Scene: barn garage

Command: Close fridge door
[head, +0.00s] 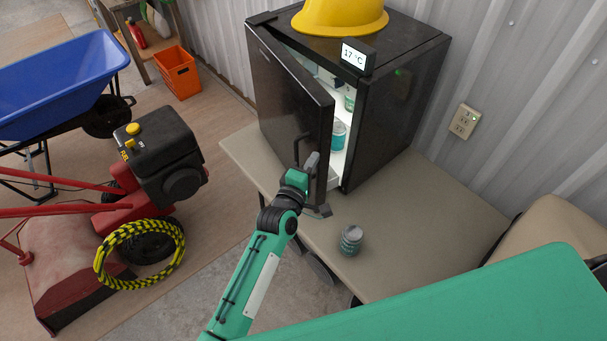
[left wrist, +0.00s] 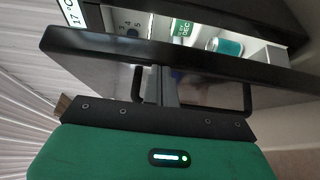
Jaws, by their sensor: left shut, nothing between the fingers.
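A small black fridge (head: 398,118) stands on the beige table. Its door (head: 289,100) is hinged at the left and stands partly open, with a lit gap showing teal-labelled cans (head: 338,135) inside. My left gripper (head: 315,186) is at the outer face of the door near its free edge, by the handle (head: 297,153). In the left wrist view its fingers (left wrist: 162,84) are together and point at the door (left wrist: 200,63), within the span of the dark handle (left wrist: 247,98). I cannot tell whether they touch the door. My right gripper is not in view.
A can (head: 351,240) stands on the table (head: 420,215) in front of the fridge. A yellow hard hat (head: 340,16) and a temperature display (head: 357,56) are on top of the fridge. A red machine (head: 125,200) and blue wheelbarrow (head: 60,80) are at the left.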

